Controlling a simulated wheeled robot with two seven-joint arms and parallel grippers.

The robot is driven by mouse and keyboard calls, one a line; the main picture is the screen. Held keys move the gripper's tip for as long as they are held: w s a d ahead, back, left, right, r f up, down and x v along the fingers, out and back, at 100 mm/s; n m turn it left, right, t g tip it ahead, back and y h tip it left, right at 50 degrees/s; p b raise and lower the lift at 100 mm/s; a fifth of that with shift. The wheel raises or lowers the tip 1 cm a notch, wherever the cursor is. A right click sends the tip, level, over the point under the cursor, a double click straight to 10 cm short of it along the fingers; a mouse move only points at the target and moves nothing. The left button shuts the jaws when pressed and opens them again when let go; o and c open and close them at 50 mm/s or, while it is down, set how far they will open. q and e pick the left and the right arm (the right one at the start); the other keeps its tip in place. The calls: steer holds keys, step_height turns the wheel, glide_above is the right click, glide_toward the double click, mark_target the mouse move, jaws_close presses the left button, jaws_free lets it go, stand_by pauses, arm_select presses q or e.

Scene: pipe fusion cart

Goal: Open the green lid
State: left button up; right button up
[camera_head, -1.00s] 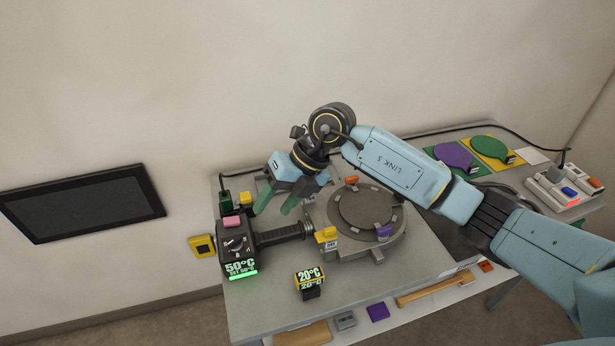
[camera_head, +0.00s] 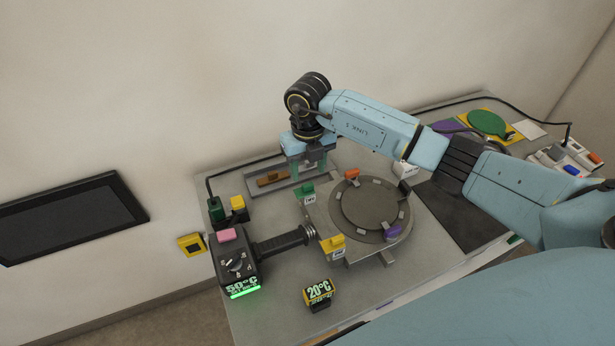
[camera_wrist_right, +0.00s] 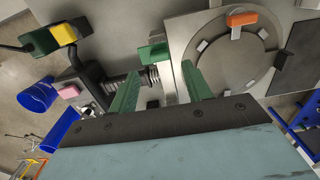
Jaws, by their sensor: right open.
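A small green block (camera_head: 304,190) with a white label below it sits at the left rear of the round grey fixture (camera_head: 345,208); I take it for the green lid's handle. My right gripper (camera_head: 307,168) points downward just behind and above it, its green fingers apart and empty. In the right wrist view the green block (camera_wrist_right: 153,53) appears beyond the open fingers (camera_wrist_right: 160,88), roughly between them, with no contact visible. The fixture also carries an orange block (camera_head: 351,173), a yellow block (camera_head: 333,244) and a purple block (camera_head: 393,231). My left gripper is not in view.
A black heater box (camera_head: 236,260) reading 50°C, with a ribbed handle, stands left of the fixture. A 20°C block (camera_head: 319,294) sits in front. A tray (camera_head: 254,188) with a brown piece lies at the back. A green paddle (camera_head: 487,121) lies at far right.

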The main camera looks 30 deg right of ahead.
mark_target(308, 184)
step_height(308, 184, down, 4)
steer(key=shift+f, duration=0.6)
steer(key=shift+c, duration=0.9)
steer(key=c, duration=0.8)
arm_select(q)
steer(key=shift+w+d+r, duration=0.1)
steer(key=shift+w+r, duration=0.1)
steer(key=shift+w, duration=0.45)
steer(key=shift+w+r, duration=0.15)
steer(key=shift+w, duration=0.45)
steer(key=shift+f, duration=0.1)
